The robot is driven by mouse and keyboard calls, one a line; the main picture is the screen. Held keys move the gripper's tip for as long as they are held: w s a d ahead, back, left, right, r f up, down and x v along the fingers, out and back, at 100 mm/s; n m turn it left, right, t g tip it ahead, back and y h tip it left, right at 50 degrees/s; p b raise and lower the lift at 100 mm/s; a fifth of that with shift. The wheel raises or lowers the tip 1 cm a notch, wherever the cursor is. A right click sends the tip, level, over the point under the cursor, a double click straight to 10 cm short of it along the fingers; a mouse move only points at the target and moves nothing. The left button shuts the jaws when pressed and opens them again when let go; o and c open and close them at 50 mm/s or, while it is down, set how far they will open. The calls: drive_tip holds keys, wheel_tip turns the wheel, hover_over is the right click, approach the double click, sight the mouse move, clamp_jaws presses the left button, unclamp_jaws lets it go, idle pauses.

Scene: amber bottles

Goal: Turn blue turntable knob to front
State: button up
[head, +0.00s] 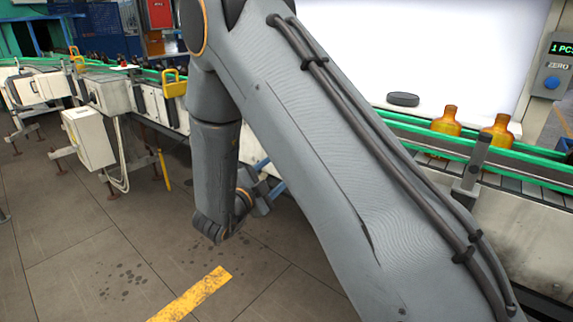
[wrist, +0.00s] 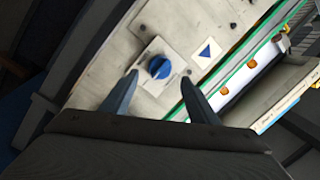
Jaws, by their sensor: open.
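The blue turntable knob (wrist: 159,67) shows in the wrist view on a light square plate (wrist: 148,56) fixed to a pale panel. A slot or ridge runs across the knob at a slant. A blue triangle mark (wrist: 207,53) on a white label lies to the right of the knob. My gripper (wrist: 160,88) is open and empty. Its two blue-grey fingers stand apart on either side of the knob in the picture, with the knob just beyond the gap. I cannot tell how far the tips are from the panel. The knob is hidden behind my arm in the head view.
A conveyor with green rails (head: 404,124) runs behind my arm and carries amber bottles (head: 446,121). A dark round puck (head: 403,99) lies near them. A white box (head: 88,137) stands at the left. The floor with a yellow stripe (head: 196,296) is clear.

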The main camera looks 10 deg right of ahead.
drive_tip(key=shift+p+x, duration=0.35)
drive_tip(key=shift+x, duration=2.35)
drive_tip(key=c, duration=1)
drive_tip(key=shift+c, duration=0.2)
drive_tip(key=shift+n, duration=0.4)
drive_tip(key=n+g+p, duration=0.1)
drive_tip(key=n+p, duration=0.1)
drive_tip(key=n, duration=0.3)
drive_tip(key=n+g+p, duration=0.1)
drive_tip(key=n+p, duration=0.2)
drive_tip(key=n, duration=0.2)
drive_tip(key=n+g+p, duration=0.1)
drive_tip(key=n+p, duration=0.2)
drive_tip(key=n, duration=0.2)
drive_tip(key=shift+w+a+r, duration=0.25)
drive_tip(key=shift+n, duration=0.4)
